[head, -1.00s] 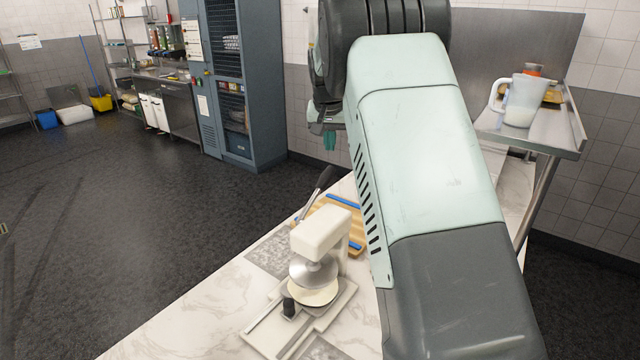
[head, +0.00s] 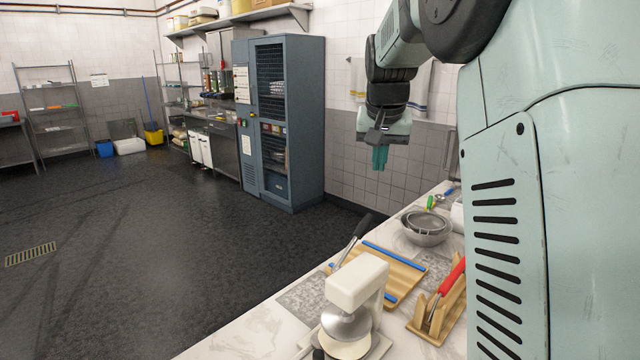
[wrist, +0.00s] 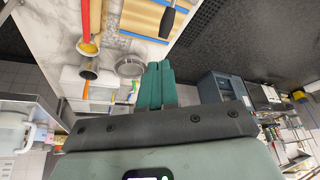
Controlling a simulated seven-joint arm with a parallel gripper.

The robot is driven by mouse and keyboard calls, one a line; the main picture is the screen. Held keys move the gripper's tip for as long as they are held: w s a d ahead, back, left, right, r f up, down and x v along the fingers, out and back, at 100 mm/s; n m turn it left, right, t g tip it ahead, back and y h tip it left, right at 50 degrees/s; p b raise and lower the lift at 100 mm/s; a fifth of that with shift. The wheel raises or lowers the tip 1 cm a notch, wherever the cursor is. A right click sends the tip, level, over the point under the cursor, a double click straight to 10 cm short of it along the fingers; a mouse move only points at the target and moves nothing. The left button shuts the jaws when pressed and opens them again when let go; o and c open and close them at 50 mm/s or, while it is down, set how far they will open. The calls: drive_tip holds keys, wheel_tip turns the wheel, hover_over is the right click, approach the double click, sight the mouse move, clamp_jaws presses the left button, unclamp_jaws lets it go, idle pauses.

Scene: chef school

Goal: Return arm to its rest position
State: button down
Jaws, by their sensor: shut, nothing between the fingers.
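My gripper (head: 380,157) hangs in the air above the far end of the counter, in front of the tiled wall. Its teal fingers point down in the head view. In the wrist view the fingers (wrist: 157,84) lie side by side, shut with nothing between them. My pale green arm fills the right side of the head view and hides part of the counter.
The marble counter (head: 235,335) below holds a white press-like machine (head: 356,287), a wooden board (head: 405,270), a red-handled tool (head: 447,285) in a wooden holder, and metal bowls (head: 427,226). A blue-grey cabinet (head: 290,120) stands behind. The dark floor at left is clear.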

drive_tip(key=s+r, duration=0.4)
drive_tip(key=s, duration=0.6)
drive_tip(key=s+a+f+n, duration=0.1)
drive_tip(key=s+f, duration=0.1)
drive_tip(key=s, duration=1.1)
drive_tip(key=s+a+f+n, duration=0.1)
drive_tip(key=s+f, duration=0.2)
drive_tip(key=s, duration=1)
drive_tip(key=shift+a+f+n+t+y, duration=0.2)
drive_tip(key=shift+n+t+y, duration=0.1)
drive_tip(key=shift+n+t, duration=0.1)
